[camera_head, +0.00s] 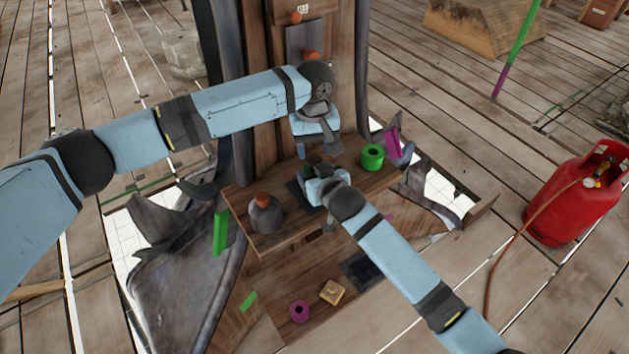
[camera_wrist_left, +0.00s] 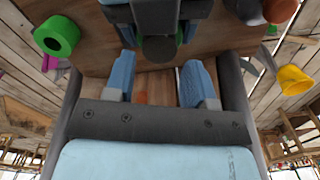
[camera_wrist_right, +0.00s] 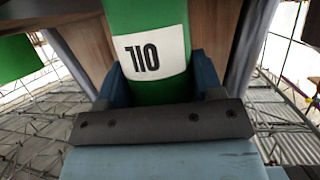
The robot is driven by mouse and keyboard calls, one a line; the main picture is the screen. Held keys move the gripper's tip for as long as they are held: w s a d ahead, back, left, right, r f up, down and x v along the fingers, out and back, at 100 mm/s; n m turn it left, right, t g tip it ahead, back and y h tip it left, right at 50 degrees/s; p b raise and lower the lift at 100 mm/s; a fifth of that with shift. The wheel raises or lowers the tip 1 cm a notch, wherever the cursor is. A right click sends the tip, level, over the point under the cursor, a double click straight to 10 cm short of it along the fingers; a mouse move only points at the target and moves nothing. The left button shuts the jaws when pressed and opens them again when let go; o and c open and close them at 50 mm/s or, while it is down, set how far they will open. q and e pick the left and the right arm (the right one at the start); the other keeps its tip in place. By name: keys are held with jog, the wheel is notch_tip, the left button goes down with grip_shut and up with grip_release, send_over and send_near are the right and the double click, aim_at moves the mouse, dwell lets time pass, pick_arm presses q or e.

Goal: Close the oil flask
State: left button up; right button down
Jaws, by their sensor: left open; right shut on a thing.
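The oil flask (camera_wrist_right: 150,50) is a green body with a white label reading OIL, upside down in the right wrist view. My right gripper (camera_wrist_right: 152,88) is shut on it. In the head view my right gripper (camera_head: 314,180) is over the wooden shelf and hides most of the flask. My left gripper (camera_head: 318,146) is open and empty, just above and behind the right one. In the left wrist view a dark rounded end (camera_wrist_left: 158,48) lies just beyond the open left fingers (camera_wrist_left: 160,80); I cannot tell whether it is the flask's top or a cap.
On the shelf (camera_head: 300,222) stand a grey jug with an orange top (camera_head: 265,215) at left and a green hollow cylinder (camera_head: 372,157) at right. A magenta ring (camera_head: 299,311) and a yellowish block (camera_head: 333,291) lie lower. A red gas cylinder (camera_head: 570,200) stands far right.

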aim_at(315, 160)
pick_arm(q)
jog(key=shift+f, duration=1.7)
jog(key=c, duration=0.7)
jog(key=o, duration=1)
jog(key=shift+r, duration=0.15)
jog(key=shift+r, duration=2.15)
jog(key=o, duration=0.5)
jog(key=shift+o, duration=0.2)
